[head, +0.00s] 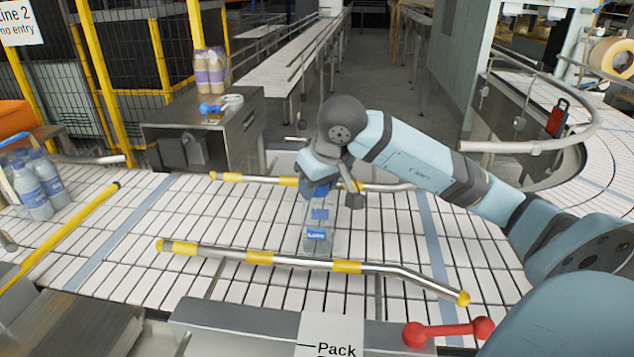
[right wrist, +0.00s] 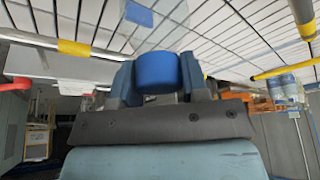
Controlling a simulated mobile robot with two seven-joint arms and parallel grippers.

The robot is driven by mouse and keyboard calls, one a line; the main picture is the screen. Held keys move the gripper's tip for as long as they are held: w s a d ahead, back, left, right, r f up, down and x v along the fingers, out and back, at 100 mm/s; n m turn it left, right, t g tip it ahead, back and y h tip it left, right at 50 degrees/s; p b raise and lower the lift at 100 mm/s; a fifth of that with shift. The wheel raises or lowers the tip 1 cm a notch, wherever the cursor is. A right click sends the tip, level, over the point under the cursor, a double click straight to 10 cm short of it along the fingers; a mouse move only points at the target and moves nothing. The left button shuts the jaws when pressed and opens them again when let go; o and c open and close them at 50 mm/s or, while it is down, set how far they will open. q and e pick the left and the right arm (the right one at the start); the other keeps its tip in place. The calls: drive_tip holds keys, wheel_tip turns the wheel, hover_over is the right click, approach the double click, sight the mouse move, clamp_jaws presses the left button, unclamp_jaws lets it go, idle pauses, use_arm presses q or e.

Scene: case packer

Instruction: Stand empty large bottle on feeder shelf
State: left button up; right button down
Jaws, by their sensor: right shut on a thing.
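My right gripper (head: 320,183) reaches in from the right and is shut on the blue cap of a large clear bottle (head: 318,220) with blue labels. The bottle is roughly upright over the white slatted conveyor, between two yellow-banded guide rails. I cannot tell whether its base touches the slats. The right wrist view shows the blue cap (right wrist: 157,72) between the two fingers. A feeder shelf cannot be made out with certainty. My left gripper is out of view.
The near rail (head: 300,262) and far rail (head: 240,178) flank the bottle. Blue-labelled bottles (head: 38,188) stand on the left conveyor. A grey cabinet (head: 205,120) carries brown bottles (head: 209,70) and a blue dumbbell-shaped item. A red handle (head: 447,332) lies at the front. Slats left of the bottle are clear.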

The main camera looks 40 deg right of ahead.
drive_tip(key=shift+f, duration=0.15)
drive_tip(key=c, duration=0.6)
unclamp_jaws()
